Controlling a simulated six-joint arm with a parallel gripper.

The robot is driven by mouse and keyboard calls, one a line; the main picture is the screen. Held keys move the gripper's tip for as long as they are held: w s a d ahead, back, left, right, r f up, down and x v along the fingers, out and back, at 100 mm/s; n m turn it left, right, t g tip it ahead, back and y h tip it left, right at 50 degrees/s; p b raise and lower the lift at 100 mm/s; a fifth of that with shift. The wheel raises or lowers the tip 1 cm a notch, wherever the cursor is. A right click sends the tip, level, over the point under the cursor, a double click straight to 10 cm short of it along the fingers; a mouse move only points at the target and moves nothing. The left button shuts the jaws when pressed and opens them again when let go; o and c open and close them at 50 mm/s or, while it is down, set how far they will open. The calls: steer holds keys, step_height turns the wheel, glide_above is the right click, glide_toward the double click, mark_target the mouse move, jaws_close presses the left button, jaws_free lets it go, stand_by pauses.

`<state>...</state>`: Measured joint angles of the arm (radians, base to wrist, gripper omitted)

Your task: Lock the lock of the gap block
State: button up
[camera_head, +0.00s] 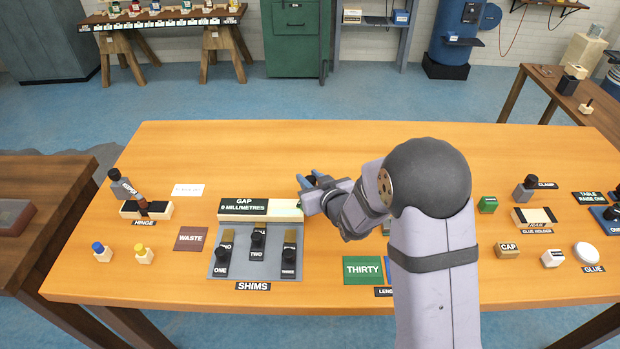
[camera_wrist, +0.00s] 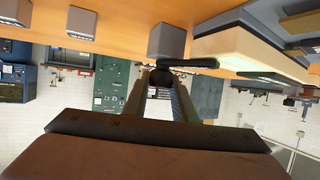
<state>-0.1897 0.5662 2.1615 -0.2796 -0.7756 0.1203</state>
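The gap block (camera_head: 232,216) is a long pale block with a dark label reading "GAP 8 MILLIMETRES", on the table left of my gripper. It also shows in the wrist view as a pale-edged slab (camera_wrist: 235,50) at upper right. The lock appears as a black lever (camera_wrist: 192,62) with a dark round knob, by a grey block (camera_wrist: 167,41) at the slab's end. My gripper (camera_head: 310,179) is at the block's right end. Its fingertips (camera_wrist: 160,78) straddle the dark knob; I cannot tell whether they press on it. My arm hides part of the table.
Three labelled shims (camera_head: 257,248) lie in a grey tray (camera_head: 230,271) in front of the gap block. The table behind the gripper is clear.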

jaws_close()
steer(key=shift+h+b, duration=0.3)
steer(key=shift+b, duration=0.1)
steer(key=shift+a+m+b, duration=0.1)
steer(key=shift+m+b, duration=0.2)
steer(key=shift+m, duration=0.1)
steer(key=shift+w+r+m+t+h+b, duration=0.15)
steer(key=shift+m+t+h+b, duration=0.35)
steer(key=shift+m+h, duration=0.45)
steer(key=shift+r+m+h+p, duration=0.2)
steer(key=shift+m+h+p, duration=0.2)
steer(key=shift+m+h, duration=0.45)
steer(key=shift+f+h, duration=0.1)
steer(key=shift+h, duration=0.6)
